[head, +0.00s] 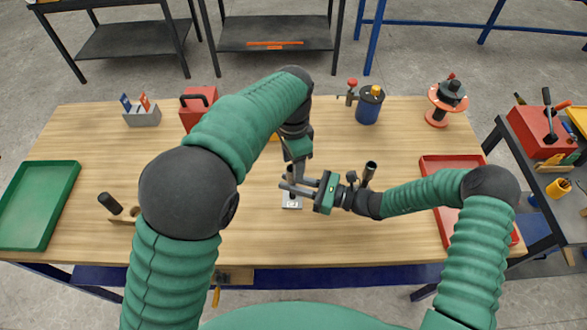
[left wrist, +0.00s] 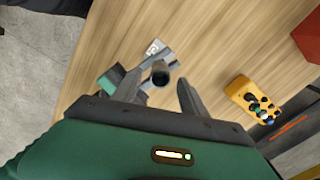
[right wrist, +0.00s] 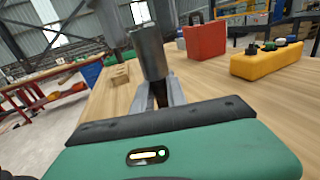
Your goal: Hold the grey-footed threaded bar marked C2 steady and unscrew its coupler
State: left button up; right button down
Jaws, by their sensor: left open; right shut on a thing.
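The threaded bar stands upright on its grey foot (head: 292,203) near the middle of the table. The foot's white label shows in the left wrist view (left wrist: 152,47), too small to read surely. The grey cylindrical coupler (right wrist: 150,52) sits on the bar's top; its dark open end (left wrist: 160,76) faces my left wrist camera. My right gripper (head: 291,183) comes in from the right, shut on the bar below the coupler. My left gripper (left wrist: 161,88) is above, open, with one finger on each side of the coupler. Finger contact cannot be told. My left arm covers part of the table.
A yellow box with knobs (left wrist: 252,101) and a red toolbox (right wrist: 205,40) stand behind. A green tray (head: 40,205) is at left and a red tray (head: 440,168) at right. A wooden block with a black-handled item (head: 112,205) lies front left. The front middle is clear.

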pick_arm(q)
jog(key=a+f+m, duration=0.1)
jog(key=m, duration=0.1)
jog(key=a+f+m+g, duration=0.1)
jog(key=m, duration=0.1)
jog(key=s+a+f+m+y, duration=0.1)
jog(key=f, duration=0.1)
jog(key=shift+a+m, duration=0.15)
jog(key=shift+m, duration=0.25)
jog(key=shift+c, duration=0.3)
jog(key=d+r+m, duration=0.1)
jog(key=r+m, duration=0.3)
jog(key=m, duration=0.1)
jog(key=w+d+r+m+t, duration=0.1)
jog(key=r+m, duration=0.1)
jog(key=r, duration=0.1)
jog(key=shift+w+d+h, duration=0.1)
jog(key=shift+d+h, duration=0.2)
jog(key=shift+h, duration=0.1)
jog(key=shift+d+r+m, duration=0.15)
jog(key=shift+d+m, duration=0.15)
jog(key=shift+m, duration=0.1)
jog(key=shift+d+f, duration=0.1)
jog(key=shift+f, duration=0.15)
notch_tip(320, 180, down, 7)
jog(key=shift+f, duration=0.15)
